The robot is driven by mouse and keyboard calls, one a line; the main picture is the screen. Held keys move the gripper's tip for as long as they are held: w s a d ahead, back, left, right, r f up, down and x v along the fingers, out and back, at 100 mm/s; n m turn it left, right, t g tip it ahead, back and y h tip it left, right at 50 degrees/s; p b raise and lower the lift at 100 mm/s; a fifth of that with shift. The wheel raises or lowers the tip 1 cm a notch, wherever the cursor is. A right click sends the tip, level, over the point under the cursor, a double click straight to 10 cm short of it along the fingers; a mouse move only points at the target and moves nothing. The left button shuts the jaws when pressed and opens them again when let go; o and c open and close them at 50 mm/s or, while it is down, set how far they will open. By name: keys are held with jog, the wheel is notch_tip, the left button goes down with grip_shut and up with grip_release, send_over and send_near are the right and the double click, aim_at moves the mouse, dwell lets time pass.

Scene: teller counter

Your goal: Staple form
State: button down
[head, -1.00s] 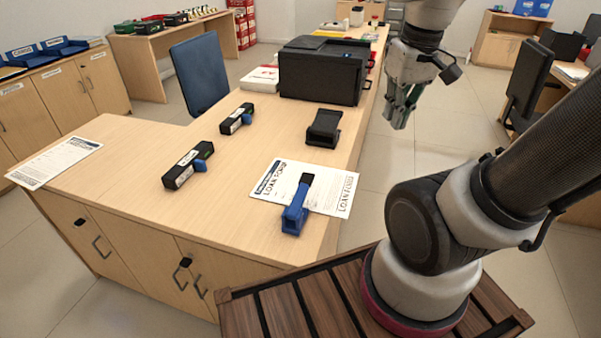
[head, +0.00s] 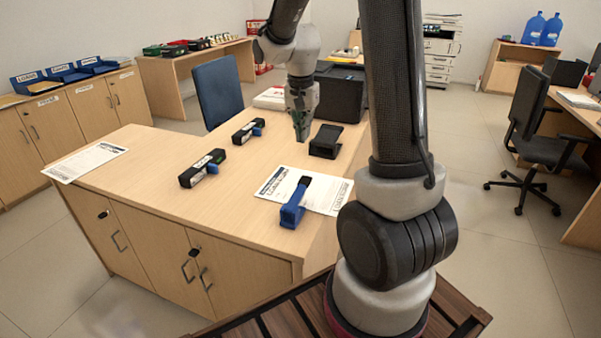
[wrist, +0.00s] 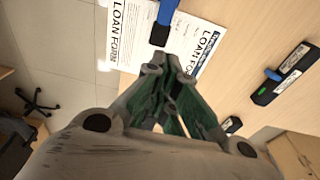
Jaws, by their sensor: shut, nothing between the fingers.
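Loan form sheets (head: 325,192) lie flat on the counter near its right edge. They also show in the wrist view (wrist: 127,30), where "LOAN FORM" can be read twice. A blue stapler (head: 293,207) with a black tip lies across the forms, its tip on the paper; its blue body also shows in the wrist view (wrist: 167,10). My gripper (head: 302,138) is shut and empty, pointing down above the counter, behind the forms and beside a black stand. In the wrist view, my fingers (wrist: 165,72) are together below the black tip, apart from it.
A black stand (head: 326,141) and a black printer (head: 341,95) are behind the forms. Another sheet (head: 85,162) lies far left. The counter's front middle is clear.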

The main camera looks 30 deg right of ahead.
aim_at(306, 176)
jog(key=shift+f, duration=0.1)
jog(key=f, duration=0.4)
jog(key=d+f, duration=0.1)
jog(key=f, duration=0.8)
jog(key=shift+w+d+f, duration=0.15)
jog(key=shift+w+f, duration=0.25)
jog(key=shift+w+d+f, duration=0.1)
jog(key=shift+d+f, duration=0.05)
jog(key=shift+f, duration=0.05)
jog(key=f+y, duration=0.1)
jog(key=f+g+y, duration=0.1)
jog(key=f, duration=0.1)
jog(key=f+g+y, duration=0.1)
jog(key=f, duration=0.1)
jog(key=shift+w+d+f, duration=0.1)
jog(key=shift+w+d, duration=0.15)
jog(key=shift+w, duration=0.05)
jog(key=shift+s+f, duration=0.1)
jog(key=shift+f, duration=0.2)
jog(key=w+v, duration=0.1)
jog(key=v, duration=1.3)
jog(key=shift+d, duration=0.35)
